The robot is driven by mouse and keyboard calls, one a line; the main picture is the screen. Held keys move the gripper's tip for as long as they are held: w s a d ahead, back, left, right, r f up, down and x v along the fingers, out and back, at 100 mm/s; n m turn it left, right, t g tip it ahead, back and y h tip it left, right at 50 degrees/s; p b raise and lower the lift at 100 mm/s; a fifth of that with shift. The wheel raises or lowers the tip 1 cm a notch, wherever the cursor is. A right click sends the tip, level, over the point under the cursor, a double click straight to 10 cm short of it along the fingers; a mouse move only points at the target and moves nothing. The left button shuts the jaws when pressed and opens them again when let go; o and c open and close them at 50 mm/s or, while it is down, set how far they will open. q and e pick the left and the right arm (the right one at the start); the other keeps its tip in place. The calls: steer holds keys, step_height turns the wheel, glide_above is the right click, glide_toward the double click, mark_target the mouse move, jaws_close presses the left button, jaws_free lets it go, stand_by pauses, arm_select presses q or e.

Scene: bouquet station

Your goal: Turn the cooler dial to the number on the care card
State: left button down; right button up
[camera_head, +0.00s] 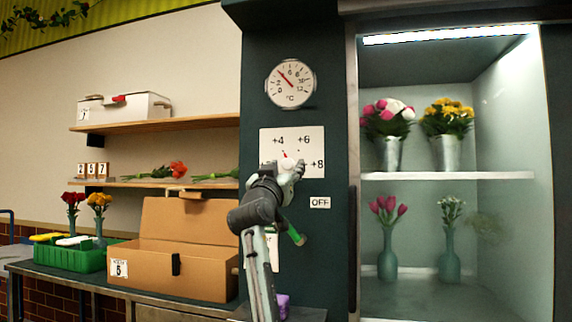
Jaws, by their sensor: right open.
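The white dial plate (308,137) is on the dark front panel of the cooler, left of the glass-lit compartment. I read +4, +6 and +8 on it. My right gripper (290,167) is open in front of the plate's lower middle and covers most of the dial. A small red mark shows just above the fingers. I cannot tell whether the fingers touch the dial or where it points. A round °C gauge (290,83) with a red needle is above the plate. No care card can be made out clearly; a white sheet behind my forearm is mostly hidden. My left gripper is not in view.
An OFF label (320,202) is right of my wrist, with a green piece (296,235) below. The cooler shelf (440,176) holds flowers in vases. A cardboard box (190,267) and green crate (88,257) stand on the left bench.

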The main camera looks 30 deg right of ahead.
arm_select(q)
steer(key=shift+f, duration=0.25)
arm_select(e)
steer(key=shift+w+d, duration=0.2)
jaws_close()
